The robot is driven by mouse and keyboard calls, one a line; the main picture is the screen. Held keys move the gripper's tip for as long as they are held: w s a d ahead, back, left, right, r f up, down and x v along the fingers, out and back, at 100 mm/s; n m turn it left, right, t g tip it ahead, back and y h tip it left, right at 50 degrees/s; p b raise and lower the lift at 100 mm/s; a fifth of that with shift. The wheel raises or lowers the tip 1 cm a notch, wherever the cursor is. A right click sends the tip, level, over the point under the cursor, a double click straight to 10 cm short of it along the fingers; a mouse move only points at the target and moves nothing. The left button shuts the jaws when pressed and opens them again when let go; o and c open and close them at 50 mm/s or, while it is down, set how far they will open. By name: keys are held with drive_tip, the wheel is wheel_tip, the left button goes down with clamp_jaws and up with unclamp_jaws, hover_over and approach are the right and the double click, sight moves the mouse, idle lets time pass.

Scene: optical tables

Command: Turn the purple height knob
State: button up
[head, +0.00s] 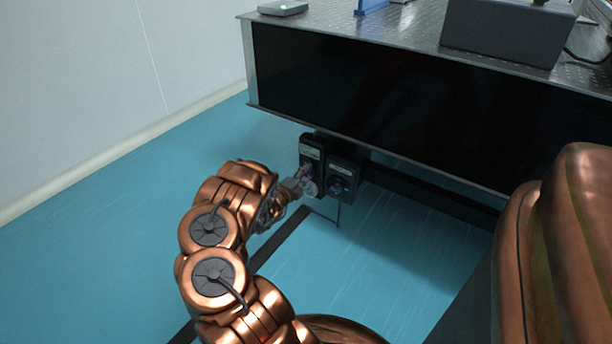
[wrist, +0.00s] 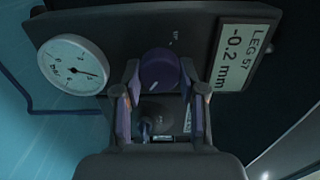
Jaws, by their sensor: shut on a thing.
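The purple height knob (wrist: 159,70) is on a dark control box (wrist: 205,40) and has a light pointer mark on its face. My gripper (wrist: 160,80) has one finger on each side of the knob and is shut on it. In the head view my gripper (head: 299,182) reaches the front of the left control box (head: 312,150) under the table edge. The knob shows there only as a small purple patch (head: 306,171), partly hidden by my gripper.
A round white dial gauge (wrist: 73,65) sits left of the knob in the wrist view. A second control box (head: 343,176) with a bluish knob is close on the right. The optical table (head: 400,95) overhangs both boxes. Blue floor (head: 120,230) to the left is clear.

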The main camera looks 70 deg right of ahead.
drive_tip(key=shift+s, duration=0.25)
drive_tip(key=o, duration=0.9)
drive_tip(key=shift+o, duration=1.2)
drive_tip(key=shift+w, duration=0.15)
drive_tip(key=v, duration=1.2)
